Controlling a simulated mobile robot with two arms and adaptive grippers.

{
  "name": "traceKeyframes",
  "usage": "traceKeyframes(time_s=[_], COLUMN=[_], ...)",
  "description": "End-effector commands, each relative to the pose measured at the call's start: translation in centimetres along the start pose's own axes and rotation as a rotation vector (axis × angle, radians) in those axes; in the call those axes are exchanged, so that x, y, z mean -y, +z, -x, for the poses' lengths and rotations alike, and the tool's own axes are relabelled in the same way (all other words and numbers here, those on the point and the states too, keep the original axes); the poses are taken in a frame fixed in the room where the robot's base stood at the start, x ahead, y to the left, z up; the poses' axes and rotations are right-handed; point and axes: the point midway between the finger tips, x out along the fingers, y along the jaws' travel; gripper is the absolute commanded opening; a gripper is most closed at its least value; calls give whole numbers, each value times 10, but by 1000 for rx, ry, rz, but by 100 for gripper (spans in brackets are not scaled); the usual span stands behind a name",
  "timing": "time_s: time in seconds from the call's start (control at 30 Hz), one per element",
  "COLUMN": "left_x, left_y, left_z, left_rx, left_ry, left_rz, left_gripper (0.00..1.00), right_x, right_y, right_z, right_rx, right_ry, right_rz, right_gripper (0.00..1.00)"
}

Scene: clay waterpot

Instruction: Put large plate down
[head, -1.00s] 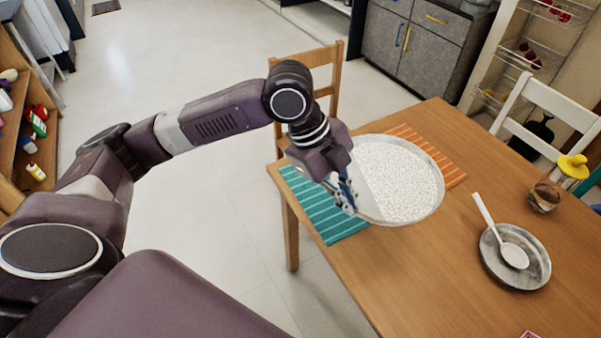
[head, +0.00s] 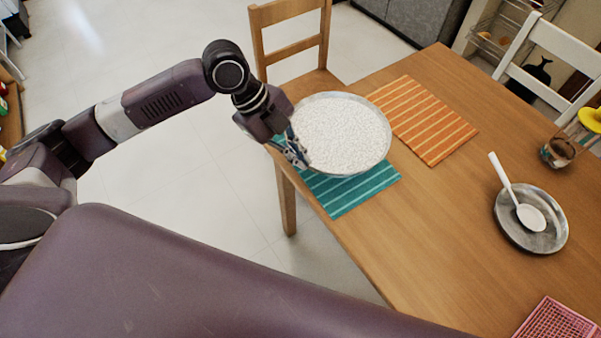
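The large plate (head: 341,134) is round, with a pale speckled face and a thin grey rim. It shows in the head view above the far part of the teal striped placemat (head: 352,189), at the table's left edge. I cannot tell whether it touches the mat or hangs just above it. My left gripper (head: 298,152) is at the plate's left rim, its fingers closed on the rim. My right gripper is not in view.
An orange striped placemat (head: 423,119) lies bare on the wooden table (head: 430,225). A grey plate (head: 536,238) with a white spoon (head: 506,180), a yellow-topped jar (head: 560,150) and a pink basket (head: 556,320) are to the right. A wooden chair (head: 291,46) stands behind.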

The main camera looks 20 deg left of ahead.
Motion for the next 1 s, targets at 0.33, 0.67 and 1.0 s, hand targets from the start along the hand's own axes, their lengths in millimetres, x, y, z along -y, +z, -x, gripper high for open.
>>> traceKeyframes(time_s=[0.33,0.67,1.0], left_x=[-10,-20,-22], left_y=[14,29,30], left_z=[-36,-70,-73], left_rx=[-1,-1,0], left_ry=[-4,-5,-2], left_rz=[-2,-3,-1], left_gripper=[0,0,5], right_x=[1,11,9], right_y=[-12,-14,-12], right_z=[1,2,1], right_rx=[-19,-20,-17], right_ry=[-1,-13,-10], right_rz=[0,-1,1], right_gripper=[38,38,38])
